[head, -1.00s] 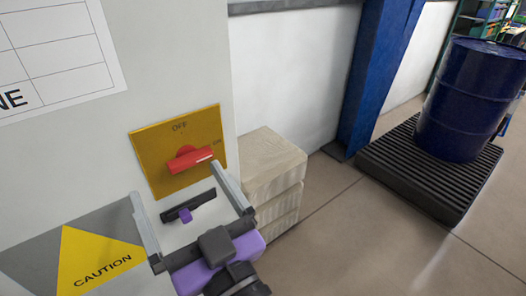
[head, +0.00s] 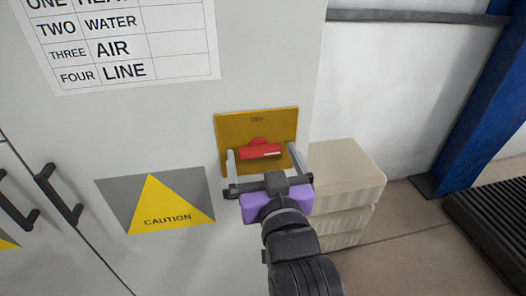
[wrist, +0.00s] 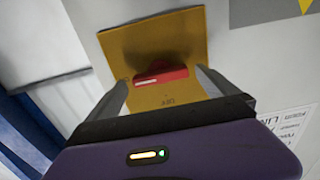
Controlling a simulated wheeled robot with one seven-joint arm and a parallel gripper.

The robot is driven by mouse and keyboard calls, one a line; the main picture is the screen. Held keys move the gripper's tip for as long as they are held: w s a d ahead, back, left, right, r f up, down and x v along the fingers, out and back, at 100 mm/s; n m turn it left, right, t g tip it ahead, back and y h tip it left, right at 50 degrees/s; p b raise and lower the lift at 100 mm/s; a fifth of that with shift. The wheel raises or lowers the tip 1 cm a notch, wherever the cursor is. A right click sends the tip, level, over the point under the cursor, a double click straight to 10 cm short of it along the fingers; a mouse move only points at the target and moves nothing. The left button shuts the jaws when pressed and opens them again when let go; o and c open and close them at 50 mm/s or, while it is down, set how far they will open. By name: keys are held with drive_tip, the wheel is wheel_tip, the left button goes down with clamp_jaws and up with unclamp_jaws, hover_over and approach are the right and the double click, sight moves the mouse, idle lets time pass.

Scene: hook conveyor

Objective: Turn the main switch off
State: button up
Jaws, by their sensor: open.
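The main switch is a red handle (head: 260,150) on a yellow plate (head: 228,128) fixed to a grey cabinet. The word OFF is at the plate's top, and the handle lies roughly level, with its white-marked end to the right. My gripper (head: 263,160) is open, with its two fingers on either side of the red handle, close to the plate. The wrist view shows the handle (wrist: 160,77) between the open fingers (wrist: 162,85). I cannot tell whether a finger touches the handle.
A yellow caution sign (head: 157,205) and black door handles (head: 60,195) are on the cabinet to the left. A label chart (head: 130,45) is above. Pale stacked blocks (head: 345,180) stand to the right, near a blue column (head: 480,95) and a black pallet (head: 495,215).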

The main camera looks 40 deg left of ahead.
drive_tip(key=shift+w+a, duration=0.25)
drive_tip(key=shift+a, duration=0.1)
drive_tip(key=c, duration=1.4)
drive_tip(key=shift+o, duration=0.2)
